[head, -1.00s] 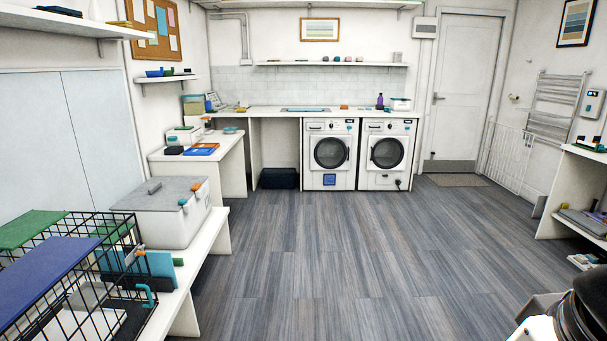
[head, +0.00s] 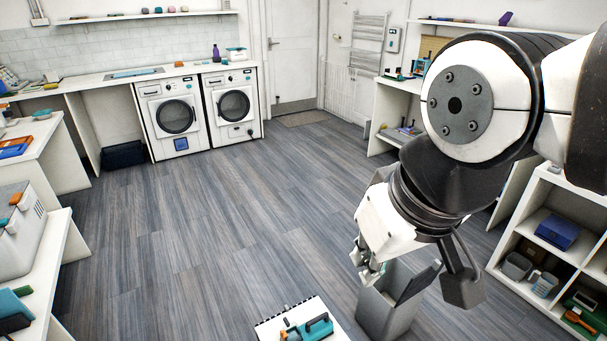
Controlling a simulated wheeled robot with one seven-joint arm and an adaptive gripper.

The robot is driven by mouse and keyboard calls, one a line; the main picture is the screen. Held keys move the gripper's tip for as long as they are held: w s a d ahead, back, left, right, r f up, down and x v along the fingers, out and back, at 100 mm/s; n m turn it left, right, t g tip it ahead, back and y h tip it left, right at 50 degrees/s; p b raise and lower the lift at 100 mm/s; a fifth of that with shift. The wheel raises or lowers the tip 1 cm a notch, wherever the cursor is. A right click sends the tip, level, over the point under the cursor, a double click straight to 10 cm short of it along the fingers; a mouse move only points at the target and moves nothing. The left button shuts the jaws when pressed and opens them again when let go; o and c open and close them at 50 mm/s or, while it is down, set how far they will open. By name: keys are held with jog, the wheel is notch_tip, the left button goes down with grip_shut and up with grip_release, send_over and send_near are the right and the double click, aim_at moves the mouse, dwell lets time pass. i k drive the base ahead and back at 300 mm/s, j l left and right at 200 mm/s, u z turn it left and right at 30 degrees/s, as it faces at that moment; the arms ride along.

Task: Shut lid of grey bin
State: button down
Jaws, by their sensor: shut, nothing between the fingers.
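The grey bin (head: 384,312) stands on the floor at the lower middle right of the head view. Its lid (head: 418,283) is raised and tilted up at the bin's right side, so the bin's top is open. My gripper (head: 367,272) is shut and empty. It points down near the upper left of the bin's opening, on the side away from the raised lid. My arm hides part of the area behind the bin, and I cannot tell whether the gripper touches the rim.
A white board or tray (head: 270,330) with a teal-and-orange tool (head: 310,328) is left of the bin. A white shelf unit (head: 498,238) with small containers stands to the right. Open wooden floor (head: 220,235) lies to the left and beyond.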

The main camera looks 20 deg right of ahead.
aim_at(419, 282)
jog(key=z, duration=1.2)
